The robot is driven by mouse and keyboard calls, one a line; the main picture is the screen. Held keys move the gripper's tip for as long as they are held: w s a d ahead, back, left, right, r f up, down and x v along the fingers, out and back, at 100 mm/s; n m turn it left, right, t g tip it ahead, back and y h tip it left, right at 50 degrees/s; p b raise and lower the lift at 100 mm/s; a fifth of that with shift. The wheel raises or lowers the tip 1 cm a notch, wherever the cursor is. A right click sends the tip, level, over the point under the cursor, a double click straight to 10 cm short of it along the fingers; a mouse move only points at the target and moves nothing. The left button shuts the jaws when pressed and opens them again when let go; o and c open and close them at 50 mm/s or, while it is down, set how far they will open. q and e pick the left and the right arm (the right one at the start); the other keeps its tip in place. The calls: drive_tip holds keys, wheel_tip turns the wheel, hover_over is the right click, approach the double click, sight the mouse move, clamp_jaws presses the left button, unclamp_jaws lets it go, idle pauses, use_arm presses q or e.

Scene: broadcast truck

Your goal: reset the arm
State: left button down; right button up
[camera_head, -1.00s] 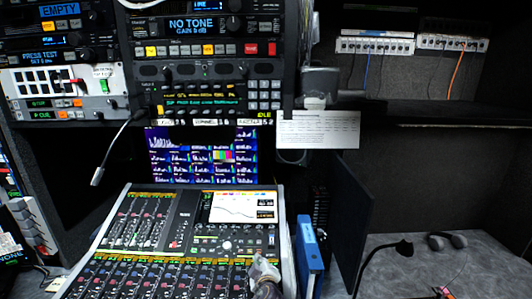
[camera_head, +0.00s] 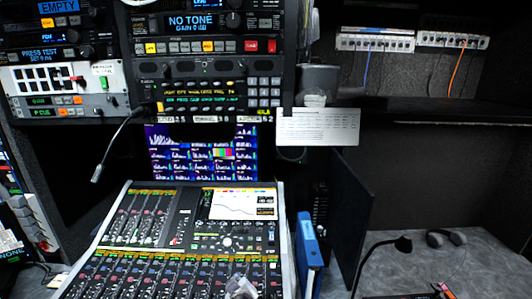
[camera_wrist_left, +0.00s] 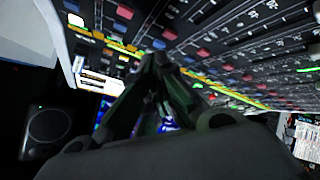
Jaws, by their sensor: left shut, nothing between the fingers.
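My left gripper (camera_head: 240,288) shows at the bottom of the head view, in front of the lower part of the mixing console (camera_head: 189,220). Only a small grey part of it is in the picture. In the left wrist view the two dark fingers of my left gripper (camera_wrist_left: 158,62) meet at their tips, shut with nothing between them. The console's rows of buttons and knobs (camera_wrist_left: 200,50) show beyond the fingers there. I cannot tell the exact gap between fingers and console. My right gripper is not in view.
A blue binder (camera_head: 308,245) stands right of the console. A gooseneck microphone (camera_head: 402,244) rises over the grey desk (camera_head: 470,262), near a headset (camera_head: 446,238). A second gooseneck (camera_head: 112,145) hangs at left. A paper card (camera_head: 318,127) hangs before the rack.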

use_arm(q)
drive_tip(key=s+a+f+m+g, duration=0.1)
drive_tip(key=s+a, duration=0.1)
drive_tip(key=s, duration=0.2)
drive_tip(key=s+a+f+m+g, duration=0.1)
drive_tip(key=s+a+m, duration=0.1)
drive_tip(key=s+a, duration=0.1)
drive_tip(key=s+a+f+m+g, duration=0.1)
drive_tip(key=s+a, duration=0.2)
drive_tip(key=s, duration=0.2)
drive_tip(key=shift+a+f+g+h, duration=0.15)
drive_tip(key=shift+f+g+h, duration=0.15)
drive_tip(key=shift+h, duration=0.1)
drive_tip(key=shift+s+a+r+m+g+h, duration=0.5)
drive_tip(key=shift+s+a+r+m+g, duration=0.5)
drive_tip(key=shift+s+m, duration=1.95)
drive_tip(key=shift+s+a+r+m+g+h, duration=0.6)
drive_tip(key=shift+s+a+m, duration=0.6)
drive_tip(key=shift+s, duration=3.55)
wheel_tip(320, 180, down, 33)
drive_tip(key=s+g, duration=0.2)
drive_tip(key=s, duration=0.1)
drive_tip(key=s+a+f, duration=0.2)
drive_tip(key=s+f, duration=0.8)
drive_tip(key=s, duration=0.1)
drive_tip(key=s+a+f, duration=0.2)
drive_tip(key=s+f, duration=0.8)
drive_tip(key=s, duration=0.1)
drive_tip(key=shift+a+f+g, duration=0.2)
drive_tip(key=shift+g, duration=0.2)
